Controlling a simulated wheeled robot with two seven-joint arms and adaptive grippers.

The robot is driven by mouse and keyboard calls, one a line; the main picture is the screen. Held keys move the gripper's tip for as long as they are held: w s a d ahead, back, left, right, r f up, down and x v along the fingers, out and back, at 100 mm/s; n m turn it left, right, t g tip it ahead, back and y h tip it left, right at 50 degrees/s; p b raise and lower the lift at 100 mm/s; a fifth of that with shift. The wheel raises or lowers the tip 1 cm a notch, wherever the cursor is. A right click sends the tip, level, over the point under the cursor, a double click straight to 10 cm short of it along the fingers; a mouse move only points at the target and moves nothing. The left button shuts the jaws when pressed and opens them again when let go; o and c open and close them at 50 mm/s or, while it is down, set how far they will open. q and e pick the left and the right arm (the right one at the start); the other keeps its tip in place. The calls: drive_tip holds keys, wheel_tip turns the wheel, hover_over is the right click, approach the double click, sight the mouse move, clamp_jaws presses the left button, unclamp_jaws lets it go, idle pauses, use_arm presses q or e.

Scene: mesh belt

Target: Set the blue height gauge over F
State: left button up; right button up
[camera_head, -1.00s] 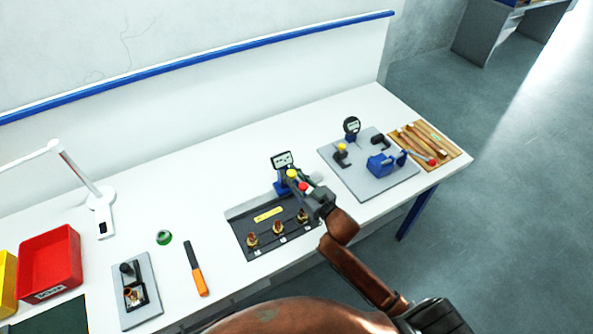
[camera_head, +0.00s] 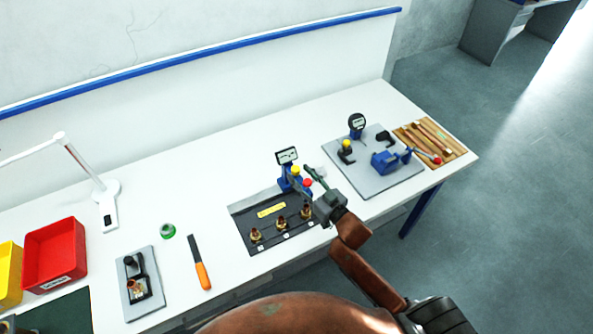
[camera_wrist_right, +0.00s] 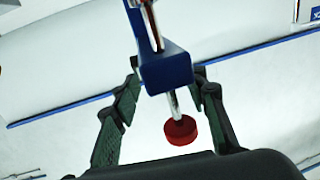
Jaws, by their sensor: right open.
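The blue height gauge (camera_head: 283,184) stands at the back edge of a dark plate (camera_head: 240,226), with a display on top and a yellow and a red knob. My right gripper (camera_head: 303,179) is open beside it, fingers toward its red-knob side. In the right wrist view the gauge's blue body (camera_wrist_right: 165,70) and red knob (camera_wrist_right: 181,130) show between the parted green-padded fingers (camera_wrist_right: 160,100), with gaps at both sides. Several brass fittings stand in a row on the plate, with small white labels too small to read; I cannot tell which is F. My left gripper is not in view.
To the right, a grey plate (camera_head: 372,185) carries a dial gauge and a blue vise-like block, with a wooden tray (camera_head: 459,152) beyond. To the left are an orange-handled tool (camera_head: 202,275), green tape ring (camera_head: 168,232), small fixture plate (camera_head: 152,309), lamp and red bin (camera_head: 78,240).

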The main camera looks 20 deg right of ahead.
drive_tip(key=v, duration=0.9)
drive_tip(key=shift+w, duration=0.1)
